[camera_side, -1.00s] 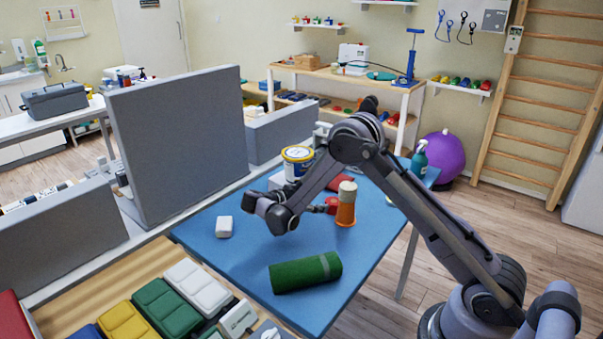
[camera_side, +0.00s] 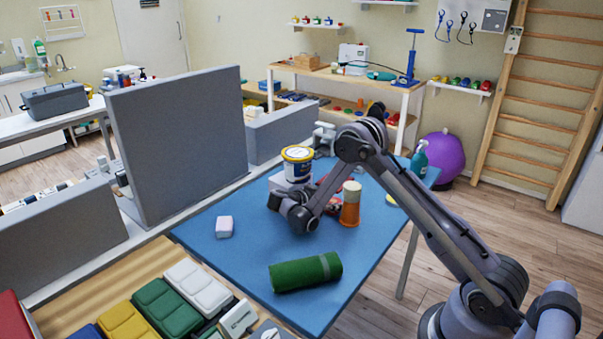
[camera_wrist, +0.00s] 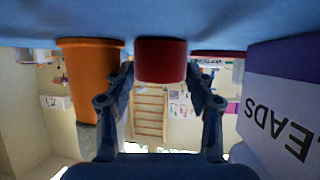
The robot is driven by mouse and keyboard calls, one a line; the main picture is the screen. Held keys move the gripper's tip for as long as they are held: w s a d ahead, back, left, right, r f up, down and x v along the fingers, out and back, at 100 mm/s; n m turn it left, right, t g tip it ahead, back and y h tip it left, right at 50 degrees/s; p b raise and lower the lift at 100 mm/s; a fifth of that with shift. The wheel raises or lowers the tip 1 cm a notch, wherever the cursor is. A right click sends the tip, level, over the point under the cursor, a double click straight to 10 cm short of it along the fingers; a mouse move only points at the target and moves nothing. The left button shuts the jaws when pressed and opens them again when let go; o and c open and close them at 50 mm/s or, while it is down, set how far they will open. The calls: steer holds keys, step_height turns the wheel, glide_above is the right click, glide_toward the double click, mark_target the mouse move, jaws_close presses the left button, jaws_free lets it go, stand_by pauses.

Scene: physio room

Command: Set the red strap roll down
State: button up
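The red strap roll (camera_wrist: 160,60) sits between my gripper's two fingers (camera_wrist: 160,76) in the wrist view, which looks upside down. The fingers lie close against both sides of it. Its far end meets the blue table top (camera_wrist: 40,20), so it appears to touch or nearly touch the table. In the side view my gripper is low over the blue table (camera_side: 235,262), and my wrist hides most of the fingers and the roll.
An orange bottle (camera_side: 349,207) with a tan cap stands close beside my gripper; it shows in the wrist view (camera_wrist: 90,75) too. A lettered box (camera_wrist: 275,115) is close on the other side.

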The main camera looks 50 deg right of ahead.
steer(key=c, duration=0.7)
steer(key=shift+o, duration=0.2)
steer(key=shift+r, duration=0.15)
